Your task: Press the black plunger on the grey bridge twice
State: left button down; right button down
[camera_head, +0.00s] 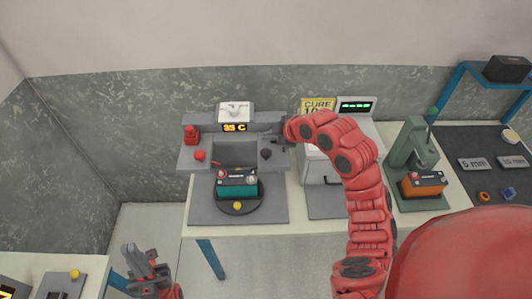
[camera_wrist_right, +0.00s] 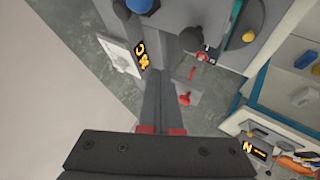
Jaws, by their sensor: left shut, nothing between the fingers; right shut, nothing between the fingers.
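A red knob (camera_head: 200,155) sits on the left of the deck. My right gripper (camera_head: 277,142) is shut and empty, just behind and above the black plunger; contact cannot be told. My left gripper (camera_head: 145,260) is shut and empty at lower left.
A teal battery (camera_head: 237,188) sits on a dark round plate below the bridge's opening. A green press (camera_head: 410,145) with an orange battery (camera_head: 424,184) stands at right. My right arm hides part of the middle table.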

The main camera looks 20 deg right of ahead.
aim_at(269, 154)
notch_tip(269, 154, down, 4)
jog(key=shift+f+b, duration=0.1)
jog(key=shift+b, duration=1.15)
dwell(1.0)
jog(key=shift+f+b, duration=0.35)
jog(key=shift+b, duration=0.25)
